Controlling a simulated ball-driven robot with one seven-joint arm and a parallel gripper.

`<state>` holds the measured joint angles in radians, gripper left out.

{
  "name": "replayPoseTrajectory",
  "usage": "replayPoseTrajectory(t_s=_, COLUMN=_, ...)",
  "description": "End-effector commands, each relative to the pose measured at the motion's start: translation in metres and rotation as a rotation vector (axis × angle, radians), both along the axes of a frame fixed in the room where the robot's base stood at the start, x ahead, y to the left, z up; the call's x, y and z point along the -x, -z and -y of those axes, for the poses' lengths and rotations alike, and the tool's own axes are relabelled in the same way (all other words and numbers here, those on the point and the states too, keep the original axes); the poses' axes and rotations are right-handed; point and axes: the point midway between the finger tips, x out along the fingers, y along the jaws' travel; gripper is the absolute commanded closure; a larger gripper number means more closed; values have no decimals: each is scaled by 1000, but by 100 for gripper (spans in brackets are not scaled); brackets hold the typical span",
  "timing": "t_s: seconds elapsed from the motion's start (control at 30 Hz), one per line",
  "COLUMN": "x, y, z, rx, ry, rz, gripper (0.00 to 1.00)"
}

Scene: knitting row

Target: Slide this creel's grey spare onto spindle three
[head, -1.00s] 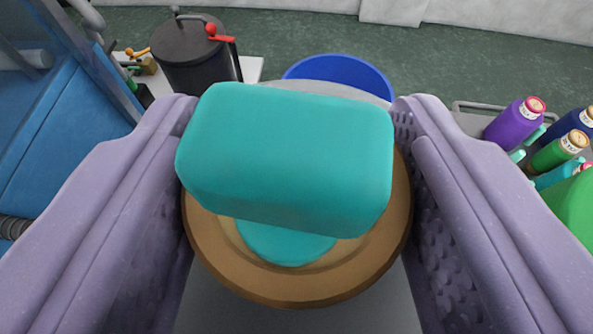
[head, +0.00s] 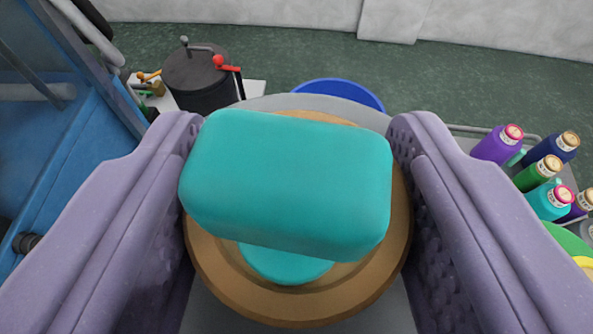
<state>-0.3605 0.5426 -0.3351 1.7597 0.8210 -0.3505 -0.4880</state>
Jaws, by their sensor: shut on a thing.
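My gripper (head: 297,125) has its two purple fingers on either side of a large spool with a brown round end (head: 215,270). A grey rounded body, which I take to be the grey spare (head: 350,108), shows beyond the brown end's far edge. The fingers are closed on it. The lower side of the spare is hidden. No spindle can be made out in this view.
Several coloured cones, one of them purple (head: 494,147), stand at the right. A blue round tub (head: 338,92) is on the green floor behind the spare. A dark lidded can (head: 200,82) with a red handle stands back left, beside a blue machine frame (head: 60,150).

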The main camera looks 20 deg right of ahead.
Motion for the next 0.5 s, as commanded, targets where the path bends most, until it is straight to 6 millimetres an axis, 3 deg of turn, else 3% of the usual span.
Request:
replayPoseTrajectory(t_s=0.03, x=0, y=-13, z=0, rx=0, ry=0, rz=4, gripper=100)
replayPoseTrajectory(t_s=0.5, x=-1, y=-66, z=0, rx=0, ry=0, rz=3, gripper=100)
